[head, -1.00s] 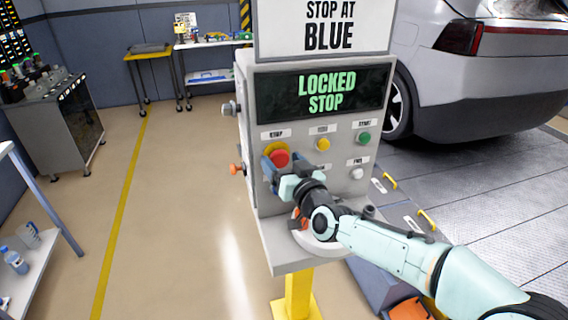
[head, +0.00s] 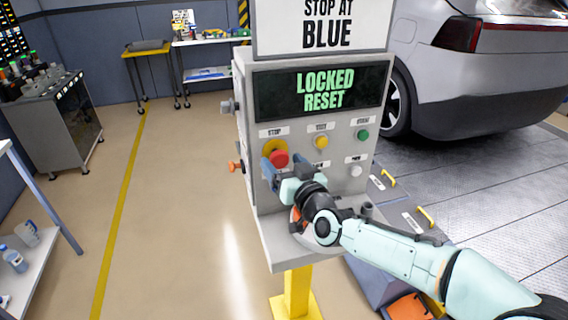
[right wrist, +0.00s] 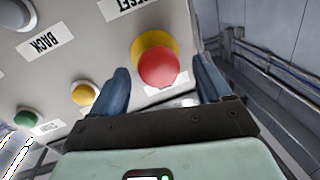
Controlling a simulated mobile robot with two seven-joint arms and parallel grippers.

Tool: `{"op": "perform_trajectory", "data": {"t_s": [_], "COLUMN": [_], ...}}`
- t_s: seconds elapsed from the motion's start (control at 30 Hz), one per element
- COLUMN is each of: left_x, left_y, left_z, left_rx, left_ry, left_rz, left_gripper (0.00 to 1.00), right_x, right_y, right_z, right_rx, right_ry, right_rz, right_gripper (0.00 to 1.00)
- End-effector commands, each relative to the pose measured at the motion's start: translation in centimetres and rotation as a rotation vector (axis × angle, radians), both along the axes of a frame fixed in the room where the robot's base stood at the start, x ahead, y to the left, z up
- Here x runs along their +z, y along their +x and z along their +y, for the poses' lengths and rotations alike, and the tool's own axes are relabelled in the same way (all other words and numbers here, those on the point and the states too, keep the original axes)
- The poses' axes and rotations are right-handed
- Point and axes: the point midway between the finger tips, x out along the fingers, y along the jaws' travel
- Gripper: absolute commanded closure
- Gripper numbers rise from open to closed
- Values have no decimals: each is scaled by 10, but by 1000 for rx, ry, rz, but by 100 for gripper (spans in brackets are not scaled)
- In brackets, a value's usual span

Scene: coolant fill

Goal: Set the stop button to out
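The stop button is a round red knob (head: 279,158) on a yellow collar (head: 271,147), on the left of the grey control panel (head: 310,160) under the "STOP" label. It stands proud of its collar in the right wrist view (right wrist: 158,67). The green display (head: 322,90) reads "LOCKED RESET". My right gripper (head: 279,166) is at the panel with its blue fingers on either side of the red knob. In the right wrist view, the right gripper (right wrist: 162,82) is open, with gaps between each finger and the knob. My left gripper is not in view.
A yellow button (head: 321,142), a green button (head: 362,135) and a white button (head: 356,171) sit right of the stop button. An orange knob (head: 235,166) sticks out from the panel's left side. A silver car (head: 480,90) stands behind at right. Floor left of the panel is clear.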

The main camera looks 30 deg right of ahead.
Motion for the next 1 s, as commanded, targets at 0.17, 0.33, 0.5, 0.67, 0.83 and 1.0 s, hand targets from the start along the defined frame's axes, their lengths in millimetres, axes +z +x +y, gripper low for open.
{"op": "perform_trajectory", "data": {"t_s": [0.17, 0.33, 0.5, 0.67, 0.83, 1.0], "left_x": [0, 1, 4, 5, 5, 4], "left_y": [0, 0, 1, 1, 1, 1], "left_z": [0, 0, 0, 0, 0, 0], "left_rx": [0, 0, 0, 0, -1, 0], "left_ry": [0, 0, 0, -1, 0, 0], "left_rz": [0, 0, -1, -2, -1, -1], "left_gripper": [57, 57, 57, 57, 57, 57], "right_x": [1, 1, 2, 2, 1, 1], "right_y": [0, -6, -33, -71, -106, -127], "right_z": [0, -1, 0, 3, 6, 8], "right_rx": [0, -1, -4, -5, -4, -2], "right_ry": [1, 4, 5, 3, 1, 1], "right_rz": [-2, -3, -4, -5, -4, -3], "right_gripper": [23, 23, 23, 23, 23, 23]}}
